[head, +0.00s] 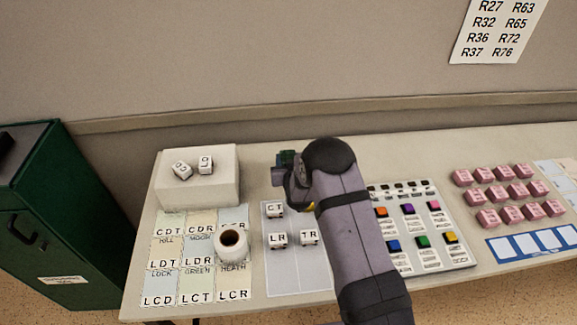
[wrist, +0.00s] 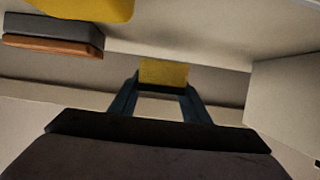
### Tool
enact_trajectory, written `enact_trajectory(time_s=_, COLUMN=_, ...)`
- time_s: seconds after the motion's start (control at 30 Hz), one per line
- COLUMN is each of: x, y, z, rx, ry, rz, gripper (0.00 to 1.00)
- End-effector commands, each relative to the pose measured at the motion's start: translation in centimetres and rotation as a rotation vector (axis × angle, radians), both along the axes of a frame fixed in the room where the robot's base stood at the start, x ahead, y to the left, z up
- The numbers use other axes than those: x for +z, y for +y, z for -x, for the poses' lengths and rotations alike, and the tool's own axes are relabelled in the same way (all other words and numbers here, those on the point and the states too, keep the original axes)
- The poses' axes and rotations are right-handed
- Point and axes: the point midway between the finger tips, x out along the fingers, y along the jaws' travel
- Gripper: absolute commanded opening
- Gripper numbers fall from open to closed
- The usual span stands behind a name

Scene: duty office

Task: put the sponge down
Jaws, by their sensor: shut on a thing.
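My gripper (head: 284,164) is above the back of the table in the head view, left of my forearm. In the wrist view my gripper (wrist: 162,88) has its two dark fingers on either side of a yellow block, which looks like the sponge (wrist: 163,72). It is shut on this block. What lies directly under the sponge is unclear.
A white box (head: 197,190) with two small lettered blocks stands left. A pale mat (head: 290,280) holds white lettered blocks. A panel (head: 452,256) with coloured pieces and several pink blocks (head: 500,192) lie right.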

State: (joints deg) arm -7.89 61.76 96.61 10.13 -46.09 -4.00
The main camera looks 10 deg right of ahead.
Motion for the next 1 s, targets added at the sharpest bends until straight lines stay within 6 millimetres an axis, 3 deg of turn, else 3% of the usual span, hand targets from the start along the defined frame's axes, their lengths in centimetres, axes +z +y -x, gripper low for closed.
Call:
enact_trajectory(time_s=0.3, x=-3.1, y=0.0, z=0.0, rx=0.000, ry=0.001, rz=0.000, gripper=0.22)
enact_trajectory(time_s=0.8, x=-3.9, y=0.0, z=0.0, rx=0.000, ry=-0.001, rz=0.000, gripper=0.22)
enact_trajectory(time_s=0.83, x=-3.8, y=0.0, z=0.0, rx=0.000, ry=-0.001, rz=0.000, gripper=0.45)
enact_trajectory(time_s=0.9, x=-3.7, y=0.0, z=0.0, rx=0.000, ry=-0.001, rz=0.000, gripper=0.61)
enact_trajectory(time_s=1.0, x=-3.7, y=0.0, z=0.0, rx=0.000, ry=0.000, rz=0.000, gripper=0.61)
